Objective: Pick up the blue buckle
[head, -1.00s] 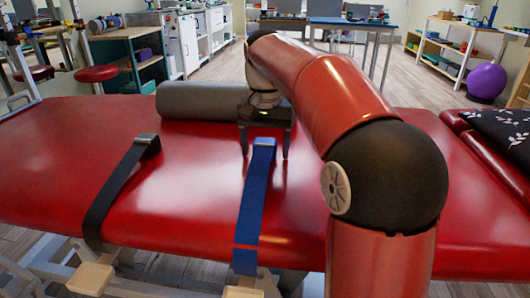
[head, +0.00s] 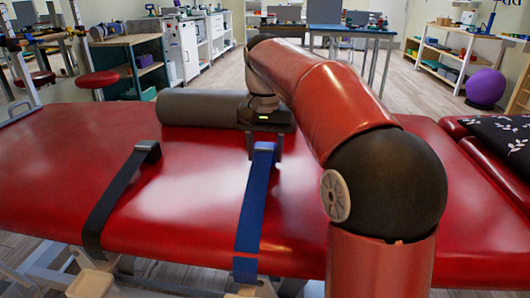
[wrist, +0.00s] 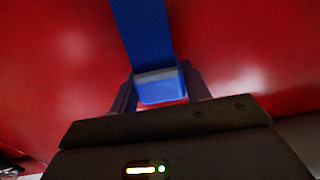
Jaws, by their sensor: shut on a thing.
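The blue buckle (wrist: 160,87) is at the end of a blue strap (head: 250,213) that runs across the red treatment table (head: 60,160). In the wrist view the buckle sits between the two dark fingers of my gripper (wrist: 159,98). My gripper (head: 264,148) is shut on the buckle, one finger at each side. In the head view the buckle (head: 264,147) shows at the top end of the strap, partly among the fingers. Whether the buckle is clear of the table surface is hard to tell.
A black strap (head: 117,197) with a grey buckle (head: 147,146) lies to the left on the table. A grey roll (head: 195,107) lies behind my gripper. A dark patterned cushion (head: 503,140) is at the right. The red surface between the straps is clear.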

